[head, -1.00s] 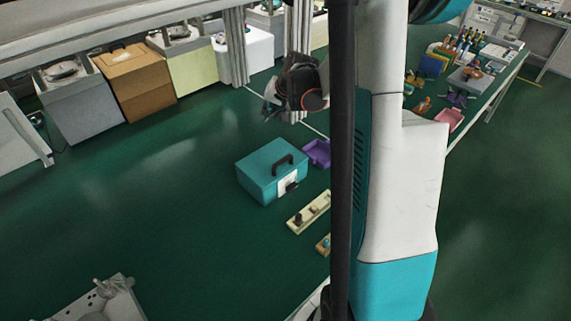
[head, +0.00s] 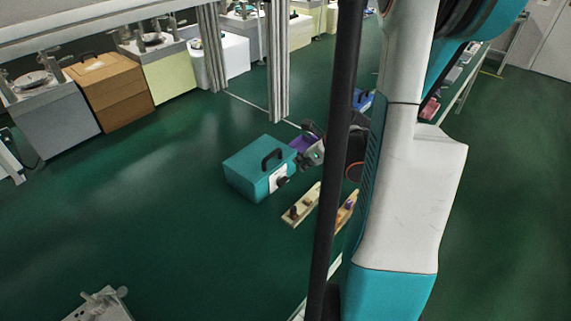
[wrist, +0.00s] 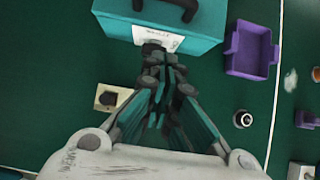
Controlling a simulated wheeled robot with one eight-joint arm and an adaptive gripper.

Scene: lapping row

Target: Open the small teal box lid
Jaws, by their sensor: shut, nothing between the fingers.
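The small teal box (head: 250,165) sits on the green surface with its lid shut. Its black handle (head: 272,158) stands up on the lid, and its front has a white plate (head: 278,179) with a dark latch. My gripper (head: 308,162) is just right of the box's front. In the wrist view the box (wrist: 208,22) is at the top, its white label plate facing my gripper (wrist: 160,82). The fingers are shut and empty, pointing at the dark latch (wrist: 152,47). I cannot tell whether the tips touch it.
A purple tray (wrist: 232,62) lies right of the box. A pale board with pegs (head: 300,207) lies in front of the box, and another board (head: 346,210) is partly hidden. A small round part (wrist: 242,119) lies right of my gripper. Green surface left of the box is clear.

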